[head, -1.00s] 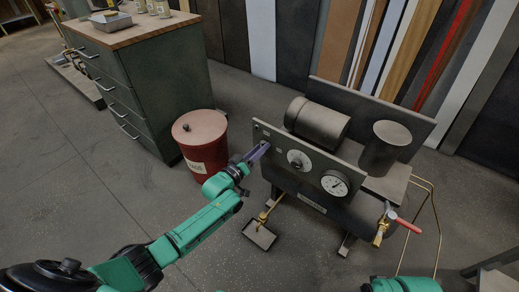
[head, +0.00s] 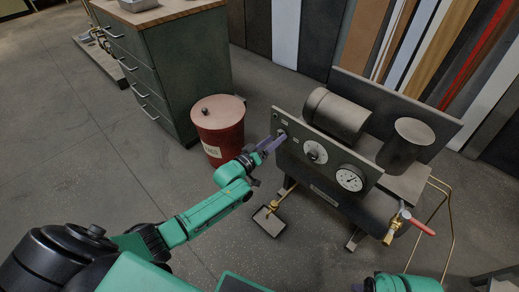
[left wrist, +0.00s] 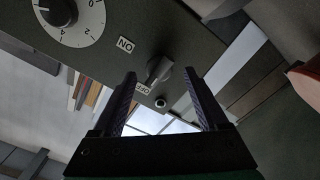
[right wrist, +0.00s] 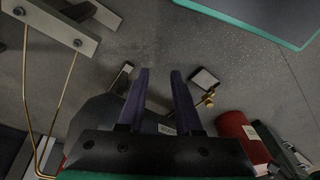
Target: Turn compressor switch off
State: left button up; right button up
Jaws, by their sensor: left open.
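The compressor switch (left wrist: 158,70) is a small grey knob on the dark control panel (head: 334,157), with an ON label (left wrist: 126,44) and an OFF label (left wrist: 142,88) beside it. I cannot tell surely which label it points to. In the head view the left gripper partly hides it. My left gripper (left wrist: 160,76) is open at the panel's left end (head: 271,143). Its fingertips lie on either side of the switch in the left wrist view; contact is not clear. My right gripper (right wrist: 160,72) is open and empty, above the floor and apart from the panel.
The panel also bears a white dial (head: 316,152) and a pressure gauge (head: 350,178). A red bin (head: 219,128) stands left of the compressor beside a green drawer cabinet (head: 172,75). A red-handled valve (head: 420,227) sticks out at the right. Boards lean behind.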

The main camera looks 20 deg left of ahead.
pick_arm(q)
jog(key=p+v, duration=0.3)
jog(key=v, duration=1)
pick_arm(e)
notch_tip(320, 180, down, 9)
jog(key=d, duration=0.1)
jog(key=shift+s+d+h, duration=0.2)
jog(key=shift+s+h, duration=0.1)
jog(key=shift+s, duration=0.15)
pick_arm(q)
jog(key=shift+s+f, duration=0.1)
pick_arm(e)
jog(key=shift+f, duration=0.1)
